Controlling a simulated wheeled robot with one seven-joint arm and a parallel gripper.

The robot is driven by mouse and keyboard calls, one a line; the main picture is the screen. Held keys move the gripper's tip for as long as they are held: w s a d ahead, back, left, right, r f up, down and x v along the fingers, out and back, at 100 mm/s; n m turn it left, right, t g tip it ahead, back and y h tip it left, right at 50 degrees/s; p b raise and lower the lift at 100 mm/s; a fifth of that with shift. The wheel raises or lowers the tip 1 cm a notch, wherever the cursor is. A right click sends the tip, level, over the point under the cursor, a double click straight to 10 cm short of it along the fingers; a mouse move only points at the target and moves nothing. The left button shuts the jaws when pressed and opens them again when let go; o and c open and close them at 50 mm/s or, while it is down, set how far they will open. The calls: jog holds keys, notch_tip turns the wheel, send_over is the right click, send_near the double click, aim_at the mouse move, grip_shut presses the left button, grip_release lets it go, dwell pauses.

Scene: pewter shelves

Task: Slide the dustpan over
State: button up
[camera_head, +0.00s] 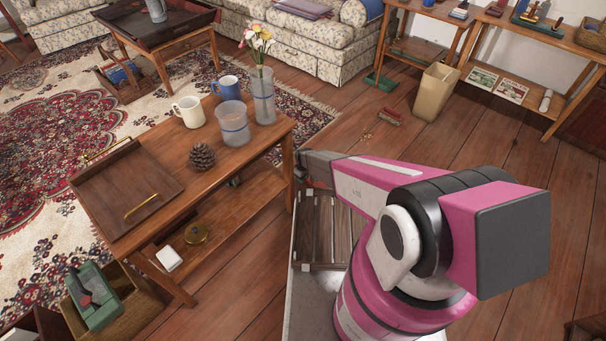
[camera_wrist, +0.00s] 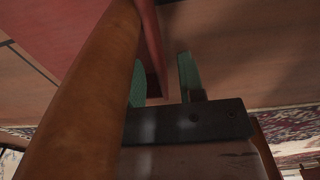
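A small flat green thing (camera_head: 381,81) lies on the floor by the back table and may be the dustpan; it is too small to be sure. My gripper is at the right corner of the coffee table (camera_head: 222,146) in the head view, its fingertips hidden. In the wrist view, my gripper (camera_wrist: 163,78) shows two green fingers with a gap between them, so it looks open. The left finger is partly hidden by a brown wooden bar. I cannot tell whether it touches anything.
A brown wooden bar (camera_wrist: 85,95) and a red surface (camera_wrist: 70,25) are very close in the wrist view. A reddish brush-like thing (camera_head: 390,116) and a tan bin (camera_head: 435,92) stand on the floor farther back. Open floor (camera_head: 400,150) lies behind my arm.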

jog(key=shift+f, duration=0.3)
grip_shut()
jog(key=shift+w+d, duration=0.1)
